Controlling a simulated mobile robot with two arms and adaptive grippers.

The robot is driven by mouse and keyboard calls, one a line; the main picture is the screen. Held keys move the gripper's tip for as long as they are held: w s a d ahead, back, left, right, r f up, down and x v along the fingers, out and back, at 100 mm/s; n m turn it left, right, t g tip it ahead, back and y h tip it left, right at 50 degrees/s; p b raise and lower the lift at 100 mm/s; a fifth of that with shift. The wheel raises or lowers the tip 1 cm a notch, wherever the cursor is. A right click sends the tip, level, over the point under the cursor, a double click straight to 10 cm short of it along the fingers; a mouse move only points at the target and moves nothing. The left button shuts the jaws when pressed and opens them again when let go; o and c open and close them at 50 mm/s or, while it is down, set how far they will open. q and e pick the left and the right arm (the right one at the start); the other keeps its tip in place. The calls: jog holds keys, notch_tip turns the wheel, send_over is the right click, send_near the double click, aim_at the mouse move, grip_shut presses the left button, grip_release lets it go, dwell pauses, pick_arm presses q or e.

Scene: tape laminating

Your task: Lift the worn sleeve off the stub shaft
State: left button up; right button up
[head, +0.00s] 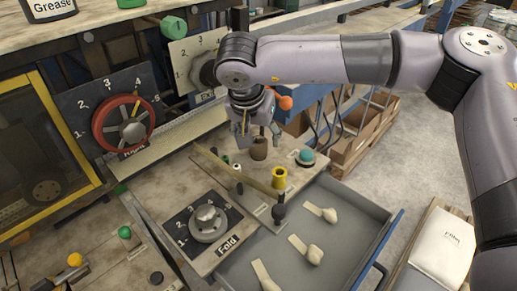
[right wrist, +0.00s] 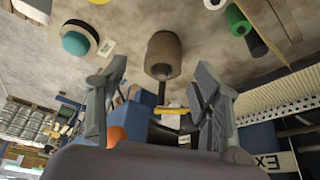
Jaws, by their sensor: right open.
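The worn sleeve (head: 259,148) is a short brown cylinder standing upright on the bench top, just below my right gripper (head: 258,131). My right gripper is open and empty, pointing down. The stub shaft is mostly hidden inside the sleeve; only a small round end (right wrist: 161,70) shows in its bore. My left gripper is not in view.
A Fold dial (head: 208,223) lies left, and an open drawer (head: 348,213) with several pale tools lies right.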

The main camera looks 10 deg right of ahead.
aim_at(258, 139)
jog(key=b+x, duration=0.1)
jog(key=x, duration=0.3)
jog(key=shift+w+f, duration=0.3)
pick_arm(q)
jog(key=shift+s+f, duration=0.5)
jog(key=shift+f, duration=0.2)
pick_arm(e)
jog(key=shift+s+r, duration=0.1)
jog(key=shift+c, duration=0.5)
jog(key=shift+c, duration=0.6)
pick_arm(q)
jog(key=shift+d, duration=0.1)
pick_arm(e)
jog(key=c, duration=1.1)
jog(key=shift+o, duration=0.2)
jog(key=shift+r, duration=0.1)
pick_arm(q)
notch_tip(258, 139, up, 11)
jog(key=p, duration=1.1)
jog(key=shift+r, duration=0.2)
pick_arm(e)
notch_tip(258, 139, up, 20)
